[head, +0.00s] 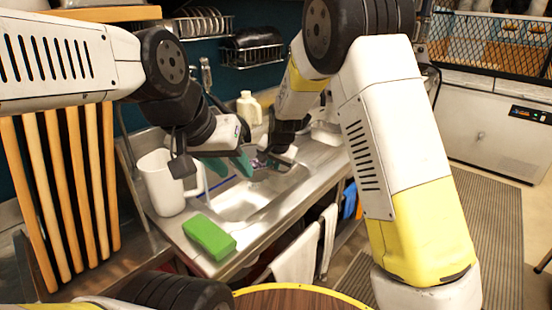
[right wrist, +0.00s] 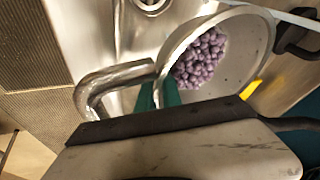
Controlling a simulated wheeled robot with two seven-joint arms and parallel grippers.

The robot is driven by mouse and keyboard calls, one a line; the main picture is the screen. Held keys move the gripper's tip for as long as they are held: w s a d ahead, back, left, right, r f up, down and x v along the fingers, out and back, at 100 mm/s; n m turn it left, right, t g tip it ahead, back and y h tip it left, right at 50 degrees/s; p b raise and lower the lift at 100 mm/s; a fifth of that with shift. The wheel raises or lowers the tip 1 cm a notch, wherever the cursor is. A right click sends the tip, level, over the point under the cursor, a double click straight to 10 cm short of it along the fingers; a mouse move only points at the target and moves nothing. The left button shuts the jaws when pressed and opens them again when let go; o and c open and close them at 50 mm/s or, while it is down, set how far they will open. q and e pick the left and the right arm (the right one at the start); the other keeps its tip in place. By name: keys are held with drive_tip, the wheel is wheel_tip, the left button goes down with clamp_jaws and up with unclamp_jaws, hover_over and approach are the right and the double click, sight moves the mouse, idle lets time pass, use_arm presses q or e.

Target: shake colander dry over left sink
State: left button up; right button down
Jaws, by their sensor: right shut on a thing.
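In the head view only a small part of the colander (head: 262,174) shows between my grippers, above the far end of the sink basin (head: 236,208). My right gripper (right wrist: 160,93) has its green fingers shut on the colander at its rim side; in the head view its tips (head: 272,160) are partly hidden. My left gripper (head: 212,168) is open, left of the colander, with its fingers spread and nothing seen between them.
A white pitcher (head: 160,184) and a green sponge (head: 209,236) stand on the counter left of the sink. A bottle (head: 249,107) stands behind. White towels (head: 297,258) hang in front.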

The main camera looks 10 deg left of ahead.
idle(0.4)
drive_tip(key=shift+f, duration=1.3)
drive_tip(key=shift+r, duration=1.35)
drive_tip(key=shift+f, duration=1.35)
drive_tip(key=shift+r, duration=1.4)
